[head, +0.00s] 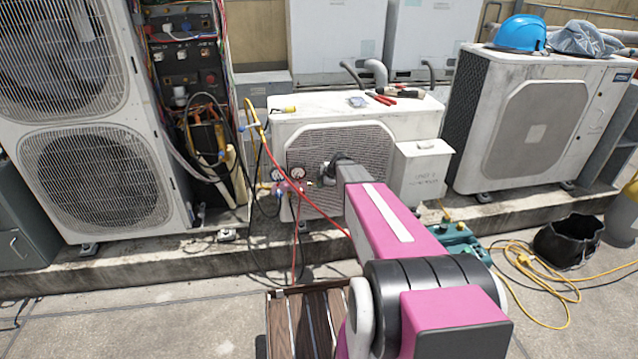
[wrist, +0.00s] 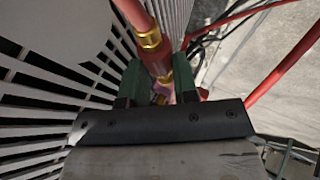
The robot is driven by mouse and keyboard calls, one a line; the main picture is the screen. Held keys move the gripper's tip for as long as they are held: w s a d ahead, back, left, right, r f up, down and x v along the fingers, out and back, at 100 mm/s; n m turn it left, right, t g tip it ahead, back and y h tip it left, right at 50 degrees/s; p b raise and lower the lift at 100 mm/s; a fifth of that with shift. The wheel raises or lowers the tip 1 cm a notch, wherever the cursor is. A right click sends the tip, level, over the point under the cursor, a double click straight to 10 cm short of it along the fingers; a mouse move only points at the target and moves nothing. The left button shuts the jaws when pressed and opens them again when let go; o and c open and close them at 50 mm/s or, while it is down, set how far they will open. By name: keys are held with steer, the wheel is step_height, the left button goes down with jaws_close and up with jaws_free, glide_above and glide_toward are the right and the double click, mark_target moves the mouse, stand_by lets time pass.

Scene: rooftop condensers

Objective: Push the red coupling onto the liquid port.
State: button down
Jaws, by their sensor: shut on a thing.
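My gripper (wrist: 158,82) shows in the wrist view with its green fingers closed around the red coupling (wrist: 157,62), which has brass bands and a red hose (wrist: 134,12) running up from it. In the head view my gripper (head: 327,174) is in front of the grille of the middle white condenser (head: 350,135), just right of the gauge manifold (head: 288,180). The coupling is too small to make out there. The liquid port is not clearly visible in either view, so I cannot tell whether the coupling touches it.
The grille (wrist: 45,110) is close on the left in the wrist view. Another red hose (wrist: 285,75) slants along the right. In the head view, tools (head: 383,97) lie on the middle condenser, an open electrical unit (head: 200,100) stands left, and a yellow cable (head: 545,275) lies right.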

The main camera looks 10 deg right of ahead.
steer(key=shift+d, duration=1.05)
steer(key=c, duration=1.8)
jaws_free()
steer(key=shift+r, duration=0.1)
jaws_close()
